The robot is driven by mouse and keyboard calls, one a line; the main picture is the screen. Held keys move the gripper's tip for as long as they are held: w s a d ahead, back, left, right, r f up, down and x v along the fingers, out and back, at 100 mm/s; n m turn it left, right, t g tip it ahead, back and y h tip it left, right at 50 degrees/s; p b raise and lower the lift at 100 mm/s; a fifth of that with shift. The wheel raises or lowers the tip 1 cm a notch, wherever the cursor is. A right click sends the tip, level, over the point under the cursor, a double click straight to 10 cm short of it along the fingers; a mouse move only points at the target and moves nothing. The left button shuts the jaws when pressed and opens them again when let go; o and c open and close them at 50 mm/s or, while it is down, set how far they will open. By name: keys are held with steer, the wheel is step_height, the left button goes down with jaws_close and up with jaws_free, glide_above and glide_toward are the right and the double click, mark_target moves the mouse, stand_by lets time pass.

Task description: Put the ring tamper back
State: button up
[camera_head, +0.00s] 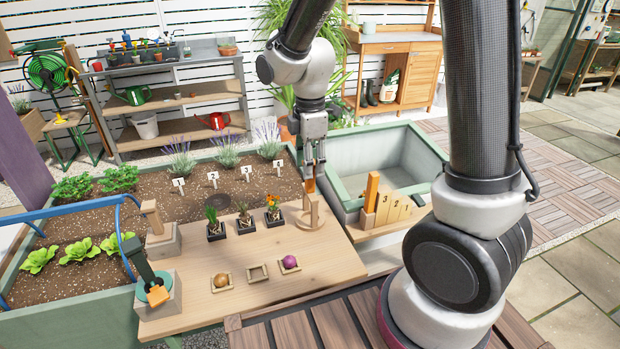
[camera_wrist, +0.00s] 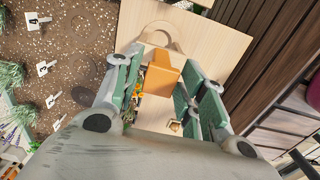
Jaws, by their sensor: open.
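My gripper (camera_head: 312,172) points down at the back right of the wooden work board, its fingers apart. An orange-brown block-like grip (camera_wrist: 163,78) sits between the open fingers (camera_wrist: 160,85) in the wrist view. It appears to be the handle of the ring tamper (camera_head: 311,212), whose pale wooden lower part stands on the board below my gripper. A pale curved rim also shows beyond the grip in the wrist view. I cannot tell whether either finger touches the grip.
Several small black pots, one an orange-flowered pot (camera_head: 273,212), stand left of the tamper. Shallow wooden holders (camera_head: 258,273) lie in front. Grey blocks (camera_head: 163,243) with upright tools stand at left. A numbered stepped wooden block (camera_head: 392,208) and green bin (camera_head: 430,160) are at right.

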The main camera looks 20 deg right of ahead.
step_height(320, 180, up, 6)
steer(key=shift+r, duration=0.1)
steer(key=s+d+r+m+t, duration=0.2)
steer(key=s+d+r+m, duration=0.3)
steer(key=s+d+m, duration=0.2)
steer(key=s+d+r+m+t, duration=0.2)
steer(key=s+d+r+m, duration=0.3)
steer(key=s+d+m, duration=0.3)
steer(key=s+m, duration=0.3)
steer(key=s, duration=0.1)
steer(key=shift+r, duration=0.1)
stand_by(0.4)
